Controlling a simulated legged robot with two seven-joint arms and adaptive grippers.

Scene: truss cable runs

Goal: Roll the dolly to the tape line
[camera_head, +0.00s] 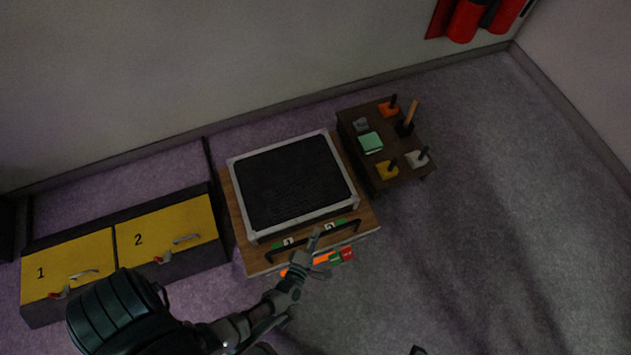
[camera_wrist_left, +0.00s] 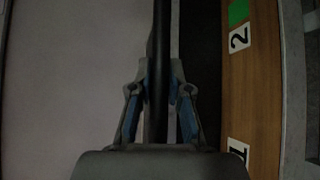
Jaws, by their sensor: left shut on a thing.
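The dolly (camera_head: 367,222) is a low wooden platform near the wall in the head view, with a black case with pale metal edges (camera_head: 292,183) on top. A black handle bar (camera_head: 285,254) runs along its front edge; it also crosses the left wrist view upright (camera_wrist_left: 161,45). My left gripper (camera_head: 318,256) is at this bar. In the left wrist view its blue-padded fingers (camera_wrist_left: 160,95) are shut around the bar. The wooden edge beside it carries labels 1 and 2. I cannot make out a tape line. My right gripper does not clearly show.
Yellow-fronted drawers (camera_head: 168,232) marked 1 and 2 stand close at the dolly's left. A small dark table (camera_head: 400,150) with colored items stands at its right. The wall is behind. Orange, green and red parts (camera_head: 346,254) show at the dolly's front. Floor (camera_head: 480,230) is clear at right.

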